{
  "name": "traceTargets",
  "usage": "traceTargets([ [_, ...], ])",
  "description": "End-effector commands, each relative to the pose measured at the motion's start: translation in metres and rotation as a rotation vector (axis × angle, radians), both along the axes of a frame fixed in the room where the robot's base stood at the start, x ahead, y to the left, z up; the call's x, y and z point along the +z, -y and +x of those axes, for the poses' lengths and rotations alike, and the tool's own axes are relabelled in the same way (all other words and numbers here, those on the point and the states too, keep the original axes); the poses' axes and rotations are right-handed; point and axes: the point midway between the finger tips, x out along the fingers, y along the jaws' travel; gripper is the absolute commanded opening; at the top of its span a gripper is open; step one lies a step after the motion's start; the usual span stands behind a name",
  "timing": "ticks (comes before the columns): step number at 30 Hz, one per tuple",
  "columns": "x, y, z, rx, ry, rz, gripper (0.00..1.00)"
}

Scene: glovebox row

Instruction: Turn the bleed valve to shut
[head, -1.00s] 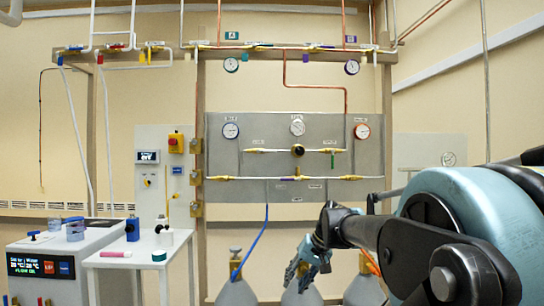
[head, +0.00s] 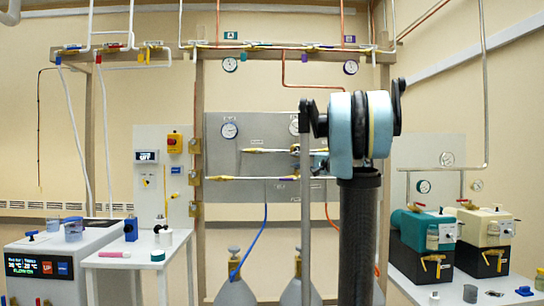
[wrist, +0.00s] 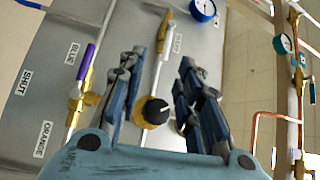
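In the wrist view my gripper (wrist: 162,66) is open and empty, its two blue fingers apart in front of the grey panel. A black knob with a yellow base (wrist: 152,111) shows between the fingers, beyond them. To the left is a brass valve with a purple handle (wrist: 87,65), among labels reading BLUE, SHUT (wrist: 26,82) and ORANGE (wrist: 46,138). Another brass valve (wrist: 164,30) sits past the fingertips, by a small label too blurred to read. I cannot tell which valve is the bleed valve. In the head view my arm hides the panel's right part.
The panel (head: 235,158) carries pipes and gauges, one a blue-rimmed gauge (wrist: 203,8). Copper pipe and a teal gauge (wrist: 285,43) stand at the wrist view's right. Cylinders (head: 236,291) stand below the panel. Teal and cream pumps (head: 422,232) sit on a right bench.

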Motion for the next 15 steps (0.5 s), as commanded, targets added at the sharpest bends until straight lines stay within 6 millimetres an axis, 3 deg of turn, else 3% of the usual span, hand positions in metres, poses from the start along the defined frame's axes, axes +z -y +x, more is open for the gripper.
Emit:
traceTargets([
  [6,0.013,0.009,0.015,-0.016,0.019,0.044,0.32],
  [15,0.018,-0.022,0.043,-0.012,0.019,0.042,0.32],
])
